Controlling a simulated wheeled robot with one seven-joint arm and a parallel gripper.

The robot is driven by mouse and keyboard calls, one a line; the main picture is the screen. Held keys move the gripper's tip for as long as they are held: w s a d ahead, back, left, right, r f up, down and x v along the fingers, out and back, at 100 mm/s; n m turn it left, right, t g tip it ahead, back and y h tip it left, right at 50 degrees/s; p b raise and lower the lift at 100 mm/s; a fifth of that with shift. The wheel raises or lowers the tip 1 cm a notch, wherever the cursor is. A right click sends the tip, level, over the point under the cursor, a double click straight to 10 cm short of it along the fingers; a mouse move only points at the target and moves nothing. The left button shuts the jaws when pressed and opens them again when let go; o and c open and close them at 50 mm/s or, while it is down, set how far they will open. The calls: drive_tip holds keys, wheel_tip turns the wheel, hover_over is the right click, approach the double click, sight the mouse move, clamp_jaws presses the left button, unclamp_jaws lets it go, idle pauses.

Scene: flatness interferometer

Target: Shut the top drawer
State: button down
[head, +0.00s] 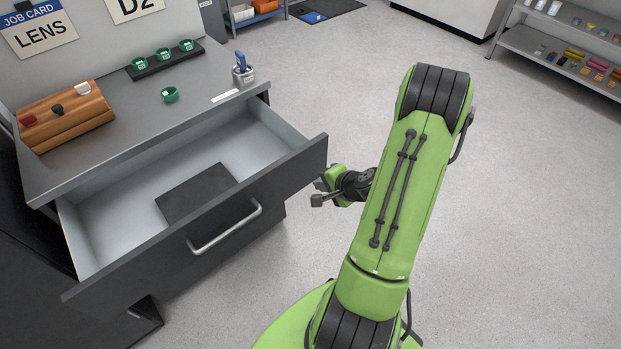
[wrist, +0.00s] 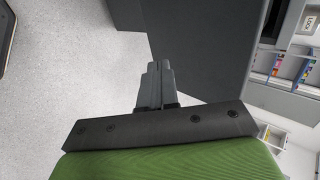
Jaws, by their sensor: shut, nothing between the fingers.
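The top drawer (head: 299,160) of the grey cabinet stands pulled well out in the head view. Its dark front carries a silver bar handle (head: 225,228). A dark flat mat (head: 196,192) lies on the drawer's floor. My gripper (head: 318,193) is just to the right of the drawer front's right end, apart from the handle. Whether it touches the drawer front cannot be told. In the wrist view my gripper's fingers (wrist: 154,84) are together with nothing between them, beside a dark grey panel (wrist: 205,45).
On the cabinet top (head: 130,130) are a wooden block with knobs (head: 66,116), a black strip with green cups (head: 165,60), a loose green cup (head: 169,94) and a small pot (head: 243,74). Open floor (head: 540,220) lies to the right. A shelf rack (head: 570,60) stands at the far right.

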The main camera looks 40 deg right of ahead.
sight(303, 174)
drive_tip(key=w, duration=0.4)
drive_tip(key=shift+w+f, duration=0.35)
drive_tip(key=shift+w, duration=0.05)
drive_tip(key=shift+w, duration=0.15)
